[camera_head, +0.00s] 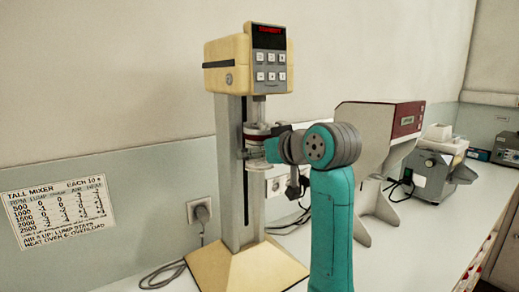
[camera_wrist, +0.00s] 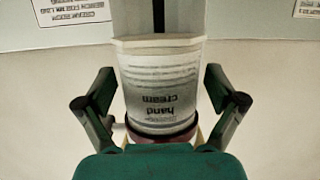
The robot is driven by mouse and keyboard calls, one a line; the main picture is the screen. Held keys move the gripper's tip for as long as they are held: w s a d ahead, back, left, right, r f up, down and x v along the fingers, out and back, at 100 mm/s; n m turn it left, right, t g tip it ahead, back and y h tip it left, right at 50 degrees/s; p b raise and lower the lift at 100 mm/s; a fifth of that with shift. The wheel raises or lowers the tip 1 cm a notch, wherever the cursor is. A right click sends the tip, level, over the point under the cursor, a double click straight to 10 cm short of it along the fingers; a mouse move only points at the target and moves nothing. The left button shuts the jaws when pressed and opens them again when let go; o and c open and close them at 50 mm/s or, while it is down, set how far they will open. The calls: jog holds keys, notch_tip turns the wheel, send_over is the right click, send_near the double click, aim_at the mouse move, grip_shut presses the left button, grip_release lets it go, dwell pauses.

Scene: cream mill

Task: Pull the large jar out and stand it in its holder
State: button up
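The large jar (camera_wrist: 160,88) is pale with grey streaks and reads "hand cream", upside down in the wrist view. In the head view the jar (camera_head: 257,131) is at the column of the cream-coloured tall mixer (camera_head: 232,62), below its head and well above its base. My gripper (camera_wrist: 159,82) is open, with one finger on each side of the jar. A narrow gap shows between each finger and the jar wall. In the head view my wrist hides part of the gripper and the jar's lower right. I cannot make out the jar's holder.
A grey machine with a dark red panel (camera_head: 408,119) stands right of my arm, with a smaller grey device (camera_head: 432,172) beyond it. A wall socket (camera_head: 201,213) and cables lie beside the mixer base (camera_head: 240,268). Some white bench top is clear at front right.

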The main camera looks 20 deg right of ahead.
jog(key=c, duration=1)
jog(key=shift+f, duration=0.3)
